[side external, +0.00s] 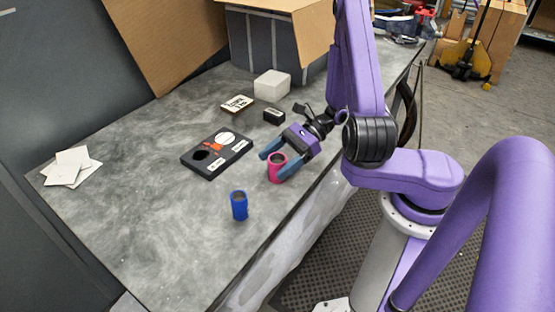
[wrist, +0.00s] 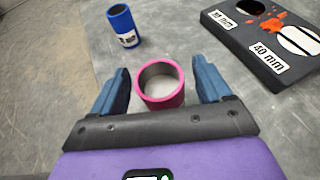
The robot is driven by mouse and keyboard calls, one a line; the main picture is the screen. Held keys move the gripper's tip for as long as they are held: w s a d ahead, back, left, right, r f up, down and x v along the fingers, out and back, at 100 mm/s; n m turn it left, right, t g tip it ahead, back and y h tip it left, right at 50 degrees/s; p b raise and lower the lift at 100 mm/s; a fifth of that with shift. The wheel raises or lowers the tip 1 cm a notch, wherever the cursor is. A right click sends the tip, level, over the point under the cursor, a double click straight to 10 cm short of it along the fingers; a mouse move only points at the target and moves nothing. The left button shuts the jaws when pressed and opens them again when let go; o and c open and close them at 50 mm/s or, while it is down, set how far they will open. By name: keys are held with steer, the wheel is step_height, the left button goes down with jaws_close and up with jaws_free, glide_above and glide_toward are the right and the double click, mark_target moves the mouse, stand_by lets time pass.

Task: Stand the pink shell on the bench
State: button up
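The pink shell (side external: 277,168) is a short hollow tube on the grey bench (side external: 130,220), near its right edge. In the wrist view the pink shell (wrist: 160,86) shows its open top, and it looks upright. My gripper (side external: 274,162) is low over the bench with its blue fingers on either side of the shell. In the wrist view my gripper (wrist: 163,88) is open, with a gap between each finger and the shell.
A blue shell (side external: 239,205) stands nearer the front. A black plate (side external: 216,155) with holes and size labels lies left of my gripper. A small black box (side external: 273,116), a labelled block (side external: 237,104), a white box (side external: 272,85) and a cardboard carton (side external: 270,40) are behind. White sheets (side external: 72,167) lie left.

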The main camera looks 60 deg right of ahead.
steer(key=shift+r, duration=0.15)
steer(key=shift+d+r, duration=0.15)
steer(key=shift+d, duration=0.2)
steer(key=v, duration=1.1)
steer(key=s+a+r+n+g+h, duration=0.15)
steer(key=a+n+g+h, duration=0.3)
steer(key=n, duration=0.45)
steer(key=s+a+r+n+g+h, duration=0.1)
steer(key=a+r+n+g+h, duration=0.25)
steer(key=n+g, duration=0.45)
steer(key=s+a+r+n+t+h, duration=0.2)
steer(key=s+n+t, duration=0.2)
steer(key=n, duration=0.5)
steer(key=s+a+r+n+t+h, duration=0.2)
steer(key=s+a+n+t, duration=0.1)
steer(key=s+n, duration=0.4)
steer(key=shift+a+r+n+t, duration=0.2)
steer(key=shift+n+t, duration=0.15)
steer(key=shift+n, duration=0.75)
steer(key=shift+s, duration=0.1)
